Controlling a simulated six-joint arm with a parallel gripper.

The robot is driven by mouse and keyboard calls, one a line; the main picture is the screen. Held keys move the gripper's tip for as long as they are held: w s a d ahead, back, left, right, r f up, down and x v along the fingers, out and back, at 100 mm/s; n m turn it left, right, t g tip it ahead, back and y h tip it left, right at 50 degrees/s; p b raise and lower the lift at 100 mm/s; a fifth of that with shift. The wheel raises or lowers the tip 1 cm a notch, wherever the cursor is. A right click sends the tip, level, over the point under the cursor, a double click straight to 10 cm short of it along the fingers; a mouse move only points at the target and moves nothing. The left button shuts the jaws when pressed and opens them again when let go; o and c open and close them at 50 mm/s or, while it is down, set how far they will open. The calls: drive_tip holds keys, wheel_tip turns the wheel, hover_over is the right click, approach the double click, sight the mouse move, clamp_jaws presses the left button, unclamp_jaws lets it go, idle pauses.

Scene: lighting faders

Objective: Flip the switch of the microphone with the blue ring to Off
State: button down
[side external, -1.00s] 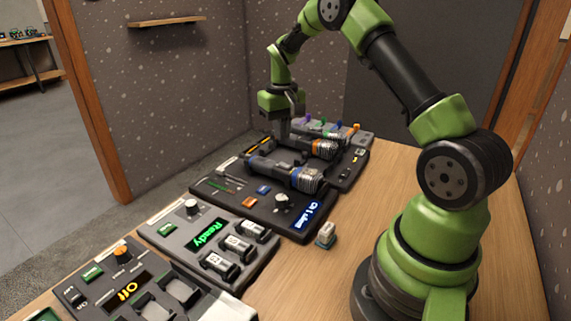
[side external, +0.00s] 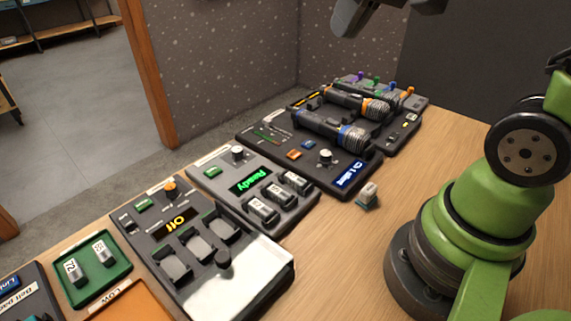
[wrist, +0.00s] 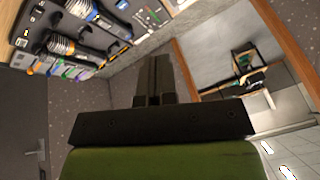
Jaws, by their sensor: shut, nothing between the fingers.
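The microphone with the blue ring (side external: 328,127) lies across a dark panel, its mesh head to the right. It also shows at the top of the wrist view (wrist: 76,8). Its switch is too small to read. The microphone with the orange ring (side external: 357,103) lies behind it, and also shows in the wrist view (wrist: 62,45). My gripper (wrist: 154,62) is shut and empty, raised well above and apart from both microphones. Only its grey fingers show at the top edge of the side view (side external: 347,20).
The panel under the blue-ring microphone has a knob (side external: 325,156) and a blue display (side external: 346,171). A fader panel (side external: 415,102) stands at the back. Nearer are a "Ready" charger (side external: 249,181) and an "Off" unit (side external: 177,223).

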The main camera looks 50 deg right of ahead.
drive_tip(key=s+a+t+y, duration=0.1)
drive_tip(key=s+a+t, duration=0.1)
drive_tip(key=s+a, duration=0.3)
drive_tip(key=s, duration=0.4)
drive_tip(key=shift+s+f+n, duration=0.2)
drive_tip(key=shift+s+n, duration=0.15)
drive_tip(key=shift+n, duration=0.05)
drive_tip(key=shift+w+d, duration=0.1)
drive_tip(key=w+d+n+g+h, duration=0.1)
drive_tip(key=w+d+n+g, duration=0.1)
drive_tip(key=w+d+n, duration=0.7)
drive_tip(key=w+d+f+n+g, duration=0.3)
drive_tip(key=w+d+f+n, duration=0.6)
drive_tip(key=d+n, duration=0.3)
drive_tip(key=shift+f+n+h, duration=0.3)
drive_tip(key=shift+f+n, duration=0.15)
drive_tip(key=shift+n, duration=0.05)
